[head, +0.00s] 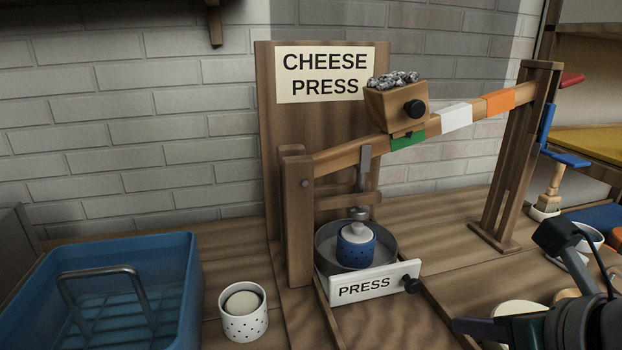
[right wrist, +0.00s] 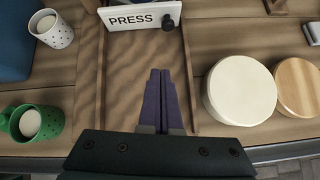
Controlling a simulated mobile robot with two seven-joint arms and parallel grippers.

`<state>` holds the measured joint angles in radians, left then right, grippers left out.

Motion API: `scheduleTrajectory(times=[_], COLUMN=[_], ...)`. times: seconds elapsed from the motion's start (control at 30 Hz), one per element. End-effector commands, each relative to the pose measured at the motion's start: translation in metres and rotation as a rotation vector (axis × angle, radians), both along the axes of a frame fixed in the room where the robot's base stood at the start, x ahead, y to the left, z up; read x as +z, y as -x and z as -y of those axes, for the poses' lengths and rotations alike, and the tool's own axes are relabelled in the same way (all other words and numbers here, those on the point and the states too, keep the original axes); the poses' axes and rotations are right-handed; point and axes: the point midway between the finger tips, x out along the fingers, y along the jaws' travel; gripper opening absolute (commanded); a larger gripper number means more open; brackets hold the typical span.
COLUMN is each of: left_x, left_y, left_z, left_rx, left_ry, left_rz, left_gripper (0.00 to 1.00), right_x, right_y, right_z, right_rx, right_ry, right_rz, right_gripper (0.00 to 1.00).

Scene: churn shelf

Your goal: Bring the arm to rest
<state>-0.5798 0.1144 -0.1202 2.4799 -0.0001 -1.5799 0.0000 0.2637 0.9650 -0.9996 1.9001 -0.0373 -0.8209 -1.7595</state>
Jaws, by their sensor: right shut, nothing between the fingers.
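My right gripper (head: 460,325) is low at the right front in the head view, shut and empty, in front of the press. In the right wrist view its purple fingers (right wrist: 160,85) lie together over bare board, below the PRESS drawer front (right wrist: 140,16). The cheese press's wooden lever arm (head: 345,155) slopes up to the right into a slotted post (head: 497,165). A weight box (head: 385,107) filled with stones sits on it above the green band. A blue dotted mould (head: 355,250) with a white lid stands in the pan under the ram. My left gripper is not in view.
A blue basin (head: 180,285) with a metal handle stands left. A white dotted cup (head: 243,325) holds a pale round cheese. The right wrist view shows a green cup (right wrist: 28,122), a cream round (right wrist: 241,90) and a wooden round (right wrist: 298,85). The board between the rails is clear.

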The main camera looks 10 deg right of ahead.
Motion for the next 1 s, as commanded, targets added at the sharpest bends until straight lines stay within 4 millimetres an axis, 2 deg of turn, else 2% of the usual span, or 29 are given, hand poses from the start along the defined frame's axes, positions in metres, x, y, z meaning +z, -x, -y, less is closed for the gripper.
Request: scheduleTrajectory(times=[0.07,0.13,0.2,0.27,0.4,0.5,0.67,0.7,0.87,1.0], left_x=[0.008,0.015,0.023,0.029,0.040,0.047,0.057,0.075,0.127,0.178], left_y=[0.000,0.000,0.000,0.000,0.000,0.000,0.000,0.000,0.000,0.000], left_z=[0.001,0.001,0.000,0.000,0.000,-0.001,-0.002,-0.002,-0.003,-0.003], left_rx=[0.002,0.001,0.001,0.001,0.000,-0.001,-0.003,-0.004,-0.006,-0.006], left_ry=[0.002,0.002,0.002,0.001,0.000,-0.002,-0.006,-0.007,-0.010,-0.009], left_rz=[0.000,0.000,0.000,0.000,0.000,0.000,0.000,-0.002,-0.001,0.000], left_gripper=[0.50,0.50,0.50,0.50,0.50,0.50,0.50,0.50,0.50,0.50], right_x=[0.007,0.017,0.030,0.041,0.057,0.063,0.071,0.090,0.141,0.191], right_y=[0.011,0.025,0.042,0.058,0.096,0.125,0.180,0.182,0.179,0.179], right_z=[-0.030,-0.057,-0.079,-0.089,-0.087,-0.076,-0.053,-0.051,-0.052,-0.052], right_rx=[-0.127,-0.324,-0.595,-0.854,-1.448,-1.844,-2.464,-2.492,-2.471,-2.467], right_ry=[-0.175,-0.395,-0.647,-0.851,-1.200,-1.359,-1.503,-1.510,-1.506,-1.506], right_rz=[-0.027,-0.069,-0.129,-0.180,-0.254,-0.257,-0.160,-0.146,-0.150,-0.151], right_gripper=[0.00,0.00,0.00,0.00,0.00,0.00,0.00,0.00,0.00,0.00])
